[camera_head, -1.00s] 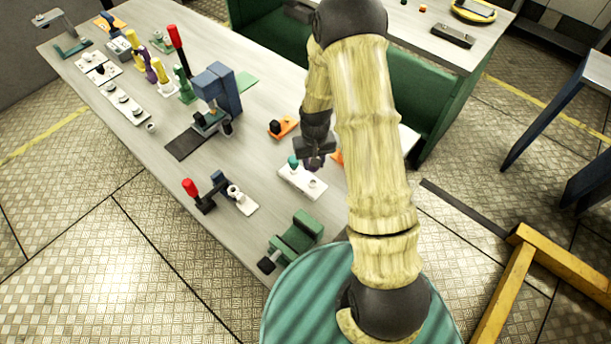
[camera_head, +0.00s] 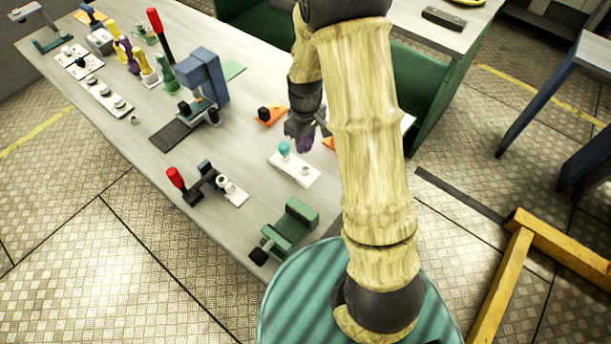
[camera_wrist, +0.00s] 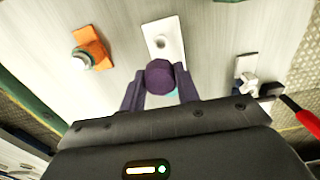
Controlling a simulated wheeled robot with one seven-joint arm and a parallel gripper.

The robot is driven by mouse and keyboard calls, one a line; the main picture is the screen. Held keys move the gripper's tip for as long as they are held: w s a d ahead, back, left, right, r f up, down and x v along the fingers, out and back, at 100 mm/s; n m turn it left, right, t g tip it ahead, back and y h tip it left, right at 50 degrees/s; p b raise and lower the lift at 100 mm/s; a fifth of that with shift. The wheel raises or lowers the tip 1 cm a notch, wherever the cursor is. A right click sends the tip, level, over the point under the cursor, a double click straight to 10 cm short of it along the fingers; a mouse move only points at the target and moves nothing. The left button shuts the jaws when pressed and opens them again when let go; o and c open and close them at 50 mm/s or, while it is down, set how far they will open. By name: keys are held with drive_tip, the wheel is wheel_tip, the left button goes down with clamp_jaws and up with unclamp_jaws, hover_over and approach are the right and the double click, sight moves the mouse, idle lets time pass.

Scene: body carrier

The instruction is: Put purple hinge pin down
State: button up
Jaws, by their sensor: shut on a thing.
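My gripper (camera_head: 305,140) is shut on the purple hinge pin (camera_wrist: 160,76), whose round purple head shows between the two fingers in the wrist view. In the head view the purple pin (camera_head: 305,146) hangs just below my gripper, partly hidden by it. It is behind and slightly above a white plate (camera_head: 308,176), which has a teal knob (camera_head: 284,149) at its left end and an empty-looking round socket at its right. The same white plate (camera_wrist: 163,30) shows beyond the pin in the wrist view. The pin appears clear of the table.
An orange block with a black knob (camera_head: 269,115) lies left of my gripper. A green vise (camera_head: 289,228) and a red-handled clamp (camera_head: 187,184) stand near the front edge. A blue press (camera_head: 208,80) stands farther left. Bare table (camera_head: 240,140) lies between them.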

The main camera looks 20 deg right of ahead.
drive_tip(key=shift+r, duration=0.1)
drive_tip(key=shift+f+p, duration=0.7)
drive_tip(key=shift+f, duration=2.25)
drive_tip(key=shift+a, duration=0.1)
drive_tip(key=shift+f+p, duration=0.5)
drive_tip(key=shift+f, duration=1.55)
drive_tip(key=shift+f, duration=0.15)
drive_tip(key=o, duration=1)
drive_tip(key=shift+o, duration=0.2)
